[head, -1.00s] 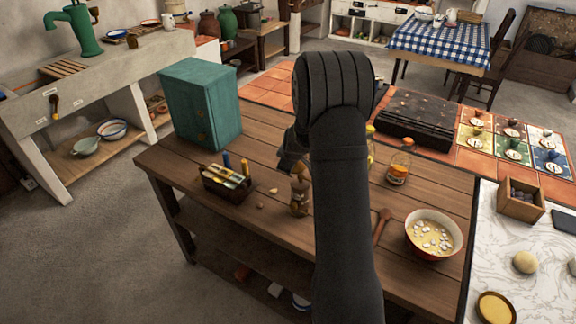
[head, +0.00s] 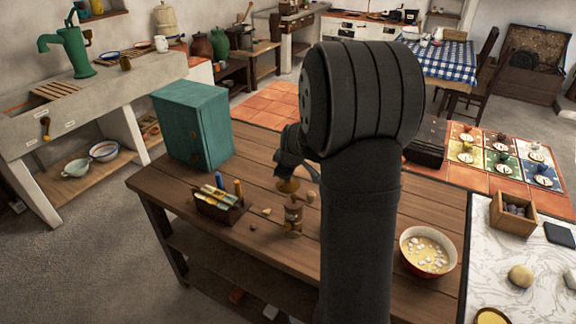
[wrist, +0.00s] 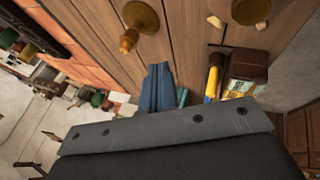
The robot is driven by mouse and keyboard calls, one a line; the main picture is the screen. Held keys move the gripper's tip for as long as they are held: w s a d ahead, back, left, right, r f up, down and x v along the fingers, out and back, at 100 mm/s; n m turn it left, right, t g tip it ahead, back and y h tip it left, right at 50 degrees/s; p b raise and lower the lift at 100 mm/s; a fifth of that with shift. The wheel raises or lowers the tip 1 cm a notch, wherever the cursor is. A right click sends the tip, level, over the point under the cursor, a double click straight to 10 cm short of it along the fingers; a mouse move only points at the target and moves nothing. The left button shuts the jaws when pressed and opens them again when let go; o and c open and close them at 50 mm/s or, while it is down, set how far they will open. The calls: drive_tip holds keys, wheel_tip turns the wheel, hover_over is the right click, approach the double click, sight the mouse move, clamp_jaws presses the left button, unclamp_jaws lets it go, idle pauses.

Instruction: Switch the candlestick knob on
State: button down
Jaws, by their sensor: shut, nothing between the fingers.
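A brass piece with a round dish and a small knob, which looks like the candlestick (wrist: 140,16), stands on the wooden table near the top of the wrist view. Its small knob (wrist: 128,42) sticks out at the near side. In the head view part of the brass dish (head: 288,186) shows just below my gripper (head: 291,160); my arm hides much around it. In the wrist view my gripper (wrist: 158,72) is shut and empty, its tips a little apart from the knob in the picture. I cannot tell the height gap or the knob's setting.
A dark box of tools (head: 219,205) and a brown bottle-like object (head: 293,215) stand near the gripper. A teal cabinet (head: 193,125) is behind left. A bowl (head: 429,250) stands right of my arm.

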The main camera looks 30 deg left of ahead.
drive_tip(key=v, duration=0.4)
drive_tip(key=shift+s+d+r, duration=0.1)
drive_tip(key=shift+r, duration=0.1)
drive_tip(key=x, duration=1.4)
drive_tip(key=shift+d, duration=0.1)
idle(0.3)
